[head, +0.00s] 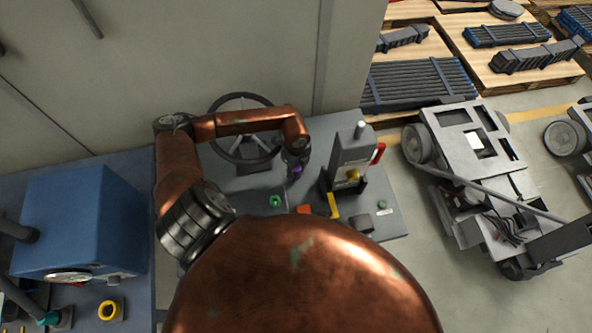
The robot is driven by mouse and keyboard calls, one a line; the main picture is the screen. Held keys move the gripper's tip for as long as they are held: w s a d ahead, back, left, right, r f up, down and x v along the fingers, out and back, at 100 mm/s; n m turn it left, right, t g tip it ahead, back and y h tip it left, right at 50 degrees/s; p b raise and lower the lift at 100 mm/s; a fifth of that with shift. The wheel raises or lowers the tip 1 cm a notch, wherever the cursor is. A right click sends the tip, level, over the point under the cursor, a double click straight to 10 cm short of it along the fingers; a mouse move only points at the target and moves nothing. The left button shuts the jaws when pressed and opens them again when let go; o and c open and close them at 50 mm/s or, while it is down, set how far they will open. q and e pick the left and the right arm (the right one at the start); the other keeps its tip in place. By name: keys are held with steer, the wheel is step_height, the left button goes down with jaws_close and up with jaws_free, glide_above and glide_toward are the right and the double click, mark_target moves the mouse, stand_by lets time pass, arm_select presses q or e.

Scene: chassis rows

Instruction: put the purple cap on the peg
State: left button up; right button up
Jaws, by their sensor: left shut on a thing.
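My left gripper (297,160) is small in the head view, over the grey bench panel, between the handwheel and the grey upright device. It is shut on the purple cap (296,170), which shows just below the fingers, above the panel. The fingers hide part of the cap. A short pale peg-like post (360,127) stands on top of the grey upright device, to the right of the gripper and apart from the cap. I cannot tell whether this is the task's peg. My right gripper is not in view.
The grey device (352,150) has a yellow knob and a red handle. A handwheel (243,104) stands behind my arm. A blue box (80,220) stands left.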

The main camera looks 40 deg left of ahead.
arm_select(q)
steer(key=shift+s+d+f+b, duration=0.2)
steer(key=shift+f+b, duration=0.1)
steer(key=shift+f, duration=0.25)
steer(key=shift+s+d+f+b, duration=0.1)
steer(key=shift+s+f+b, duration=0.15)
steer(key=shift+f, duration=0.25)
steer(key=shift+w+a, duration=0.1)
steer(key=o, duration=1.1)
steer(key=r, duration=0.7)
steer(key=w+r, duration=0.1)
steer(key=r, duration=0.3)
steer(key=shift+a+r, duration=0.2)
steer(key=shift+a, duration=0.05)
steer(key=shift+s+r, duration=0.1)
steer(key=shift+r, duration=0.8)
